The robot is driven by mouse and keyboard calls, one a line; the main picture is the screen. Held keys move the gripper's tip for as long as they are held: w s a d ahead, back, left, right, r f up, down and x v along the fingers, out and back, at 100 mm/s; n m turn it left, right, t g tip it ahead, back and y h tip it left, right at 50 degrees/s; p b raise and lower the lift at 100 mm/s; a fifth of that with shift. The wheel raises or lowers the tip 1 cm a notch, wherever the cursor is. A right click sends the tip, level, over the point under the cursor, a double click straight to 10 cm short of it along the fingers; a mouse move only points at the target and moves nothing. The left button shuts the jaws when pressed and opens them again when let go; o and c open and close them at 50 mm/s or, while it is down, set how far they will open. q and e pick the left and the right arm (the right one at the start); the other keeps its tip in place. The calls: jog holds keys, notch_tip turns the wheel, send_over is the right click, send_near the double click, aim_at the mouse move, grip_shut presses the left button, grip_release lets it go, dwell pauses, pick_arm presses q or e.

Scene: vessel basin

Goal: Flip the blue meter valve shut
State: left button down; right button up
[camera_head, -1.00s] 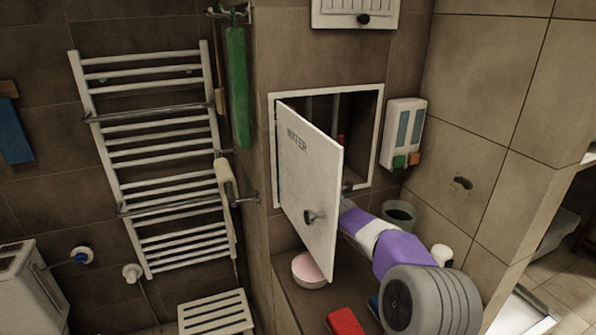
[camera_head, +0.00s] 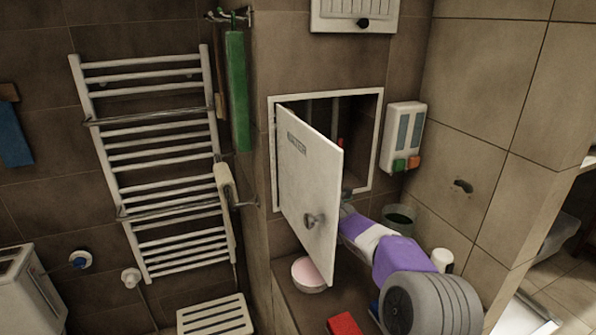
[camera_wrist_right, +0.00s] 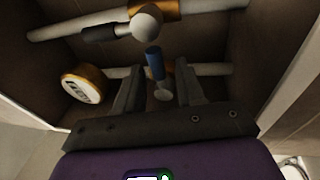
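In the right wrist view, the blue meter valve handle (camera_wrist_right: 155,64) stands on a pipe inside the wall niche, with a pale rounded piece at its lower end. My right gripper (camera_wrist_right: 158,82) is open, its two dark fingers on either side of the handle. No contact is visible. The meter (camera_wrist_right: 84,84), white-faced with an orange-gold ring, is left of the fingers. In the head view, my right arm reaches into the niche (camera_head: 378,120) beside the open white door (camera_head: 308,185). The door and arm hide the valve there. My left gripper is not in view.
In the wrist view, an upper pipe (camera_wrist_right: 205,7) carries a dark lever with a pale ball. A soap dispenser (camera_head: 403,137) hangs right of the niche. A pink-white bowl (camera_head: 309,274), red item (camera_head: 344,324) and dark green cup (camera_head: 399,217) stand on the ledge below.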

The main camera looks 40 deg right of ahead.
jog(key=v, duration=0.7)
jog(key=shift+s, duration=0.3)
jog(key=shift+f, duration=0.1)
dwell(0.3)
